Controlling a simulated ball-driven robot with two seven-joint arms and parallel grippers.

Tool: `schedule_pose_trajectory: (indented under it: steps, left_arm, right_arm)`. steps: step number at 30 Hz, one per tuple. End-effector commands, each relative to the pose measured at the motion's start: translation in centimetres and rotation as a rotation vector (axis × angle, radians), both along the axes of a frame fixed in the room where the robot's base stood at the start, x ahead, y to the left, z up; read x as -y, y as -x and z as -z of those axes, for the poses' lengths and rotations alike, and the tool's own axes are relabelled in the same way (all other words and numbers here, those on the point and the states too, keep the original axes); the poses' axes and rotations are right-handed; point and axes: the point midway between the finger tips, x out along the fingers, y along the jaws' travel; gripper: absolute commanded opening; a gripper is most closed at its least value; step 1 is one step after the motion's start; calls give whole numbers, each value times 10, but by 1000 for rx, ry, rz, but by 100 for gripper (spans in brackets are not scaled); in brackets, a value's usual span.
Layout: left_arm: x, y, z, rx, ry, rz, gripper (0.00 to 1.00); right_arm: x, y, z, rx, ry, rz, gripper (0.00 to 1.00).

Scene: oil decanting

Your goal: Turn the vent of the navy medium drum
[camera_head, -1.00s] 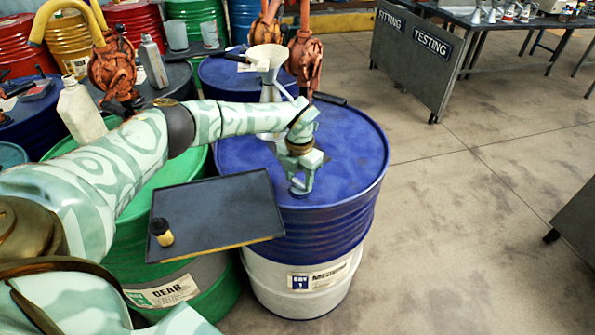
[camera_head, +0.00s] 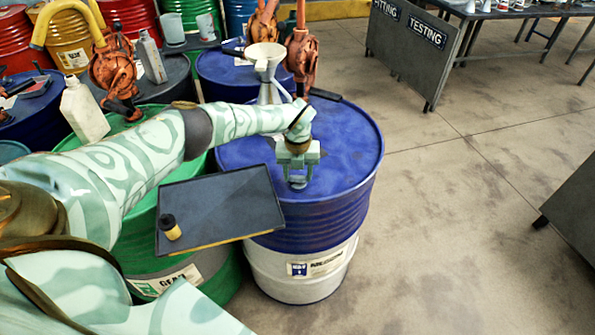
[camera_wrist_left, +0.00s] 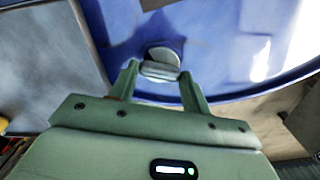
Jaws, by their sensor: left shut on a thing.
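The navy medium drum (camera_head: 345,155) stands upright at the centre of the head view, with a blue top and upper wall and a white lower band with a label. Its vent, a small round grey cap with a raised grip, shows in the left wrist view (camera_wrist_left: 162,58) near the rim of the top. My left gripper (camera_head: 297,180) points down over the near part of the drum top, and in the left wrist view (camera_wrist_left: 158,78) its two fingers stand either side of the vent's grip, shut on it. My right gripper is not in view.
A dark tray (camera_head: 225,203) with a small black-capped bottle (camera_head: 170,227) sits on the green drum to the left. A funnel (camera_head: 266,55) and orange pumps (camera_head: 302,60) stand behind. Open floor (camera_head: 440,190) lies to the right.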

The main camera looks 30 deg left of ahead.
Motion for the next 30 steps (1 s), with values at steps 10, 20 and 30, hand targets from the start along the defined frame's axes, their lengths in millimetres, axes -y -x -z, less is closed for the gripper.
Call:
schedule_pose_trajectory:
  steps: [10,20,30]
  left_arm:
    - [-1,-2,-2,7,-1,-12,24]
    - [-1,-1,-1,4,0,-11,69]
    - [-1,-2,-24,6,0,-9,69]
  right_arm:
    - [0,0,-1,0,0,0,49]
    - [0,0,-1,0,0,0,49]
    - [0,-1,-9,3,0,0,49]
